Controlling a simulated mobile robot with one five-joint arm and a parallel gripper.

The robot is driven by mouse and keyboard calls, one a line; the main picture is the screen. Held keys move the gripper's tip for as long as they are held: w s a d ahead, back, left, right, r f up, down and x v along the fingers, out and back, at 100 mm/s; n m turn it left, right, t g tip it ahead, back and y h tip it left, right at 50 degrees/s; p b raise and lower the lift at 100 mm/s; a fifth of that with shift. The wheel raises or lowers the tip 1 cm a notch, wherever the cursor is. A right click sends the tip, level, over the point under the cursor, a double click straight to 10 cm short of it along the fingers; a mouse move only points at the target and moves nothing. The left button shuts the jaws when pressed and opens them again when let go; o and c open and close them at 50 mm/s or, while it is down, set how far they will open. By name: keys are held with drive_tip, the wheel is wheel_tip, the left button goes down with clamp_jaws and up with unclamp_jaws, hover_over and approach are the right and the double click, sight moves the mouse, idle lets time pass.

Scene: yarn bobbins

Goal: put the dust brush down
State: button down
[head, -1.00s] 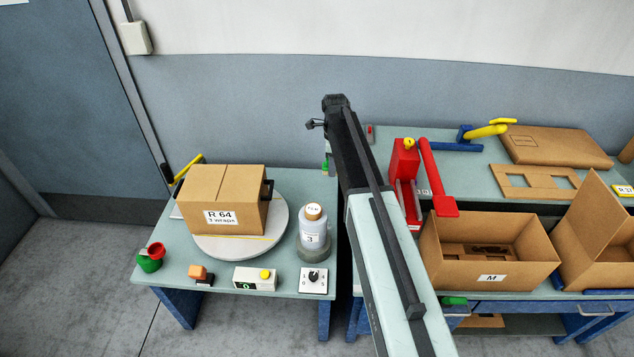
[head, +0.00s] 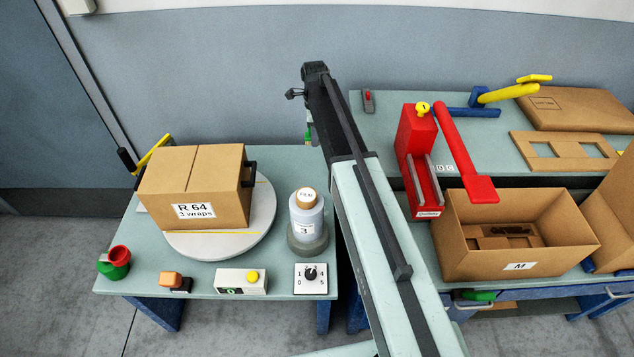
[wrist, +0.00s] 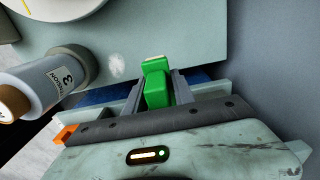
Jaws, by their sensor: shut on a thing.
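The dust brush (wrist: 156,85), a green block-like piece in the wrist view, sits between the two grey fingers of my gripper (wrist: 158,92). My gripper is shut on it. In the head view only a small green bit of the brush (head: 308,134) shows beside my arm, near the back right corner of the left table (head: 240,155). My arm hides the fingers in that view. The brush's bristles are hidden, and I cannot tell whether it touches the tabletop.
A film roll (head: 307,218) stands near the brush, beside the turntable (head: 205,245) with a carton (head: 195,190). A pale patch (wrist: 117,65) lies on the tabletop. A red device (head: 415,150) and an open box (head: 510,245) are on the right bench.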

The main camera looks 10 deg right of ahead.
drive_tip(key=b, duration=0.8)
hover_over(315, 178)
wheel_tip(315, 178, down, 10)
wheel_tip(315, 178, down, 10)
drive_tip(key=b, duration=1)
drive_tip(key=shift+r, duration=0.35)
drive_tip(key=shift+f, duration=0.2)
drive_tip(key=c, duration=1.1)
unclamp_jaws()
drive_tip(key=shift+o, duration=0.2)
wheel_tip(315, 178, up, 12)
drive_tip(key=p, duration=1.2)
drive_tip(key=shift+r, duration=0.2)
